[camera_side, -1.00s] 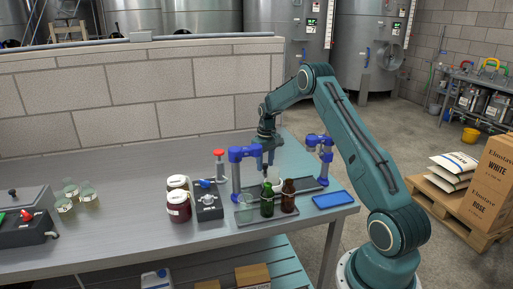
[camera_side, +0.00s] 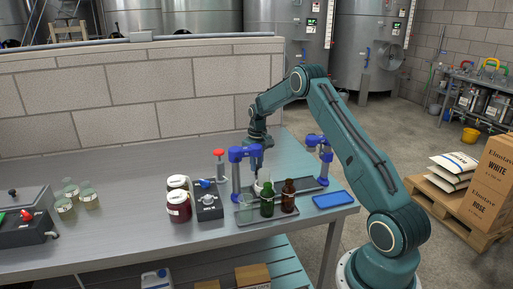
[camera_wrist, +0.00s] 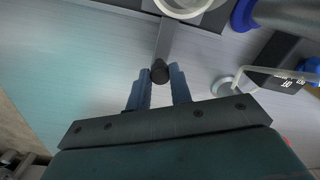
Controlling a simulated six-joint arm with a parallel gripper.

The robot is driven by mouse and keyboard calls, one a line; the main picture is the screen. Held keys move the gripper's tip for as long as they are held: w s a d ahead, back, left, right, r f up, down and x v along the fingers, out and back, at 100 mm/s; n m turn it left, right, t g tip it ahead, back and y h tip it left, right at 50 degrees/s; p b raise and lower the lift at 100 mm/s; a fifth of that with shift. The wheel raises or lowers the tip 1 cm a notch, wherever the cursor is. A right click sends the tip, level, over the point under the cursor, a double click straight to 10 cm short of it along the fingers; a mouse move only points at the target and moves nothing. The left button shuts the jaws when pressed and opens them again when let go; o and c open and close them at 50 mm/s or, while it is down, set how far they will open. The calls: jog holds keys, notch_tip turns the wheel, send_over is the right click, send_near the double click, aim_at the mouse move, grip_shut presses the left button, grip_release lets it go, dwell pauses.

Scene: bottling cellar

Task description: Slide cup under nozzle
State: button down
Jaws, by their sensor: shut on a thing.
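In the wrist view part of the cup's pale rim (camera_wrist: 185,10) shows at the top edge. A flat bar (camera_wrist: 165,40) runs from the cup toward my gripper and ends in a dark round knob (camera_wrist: 160,72). My gripper (camera_wrist: 161,74) is shut on this knob, not on the cup. In the side view my gripper (camera_side: 259,162) is partly hidden.
A green bottle (camera_side: 267,203) and a brown bottle (camera_side: 288,197) stand in front of the cup. A second blue stand (camera_side: 324,160) is at the right, near a blue pad (camera_side: 333,200). Red jars (camera_side: 178,207) and a control box (camera_side: 209,206) stand left. The bench behind is clear.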

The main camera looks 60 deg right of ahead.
jog(key=c, duration=1.3)
grip_release()
jog(key=shift+o, duration=0.2)
notch_tip(320, 180, up, 14)
jog(key=shift+d, duration=0.2)
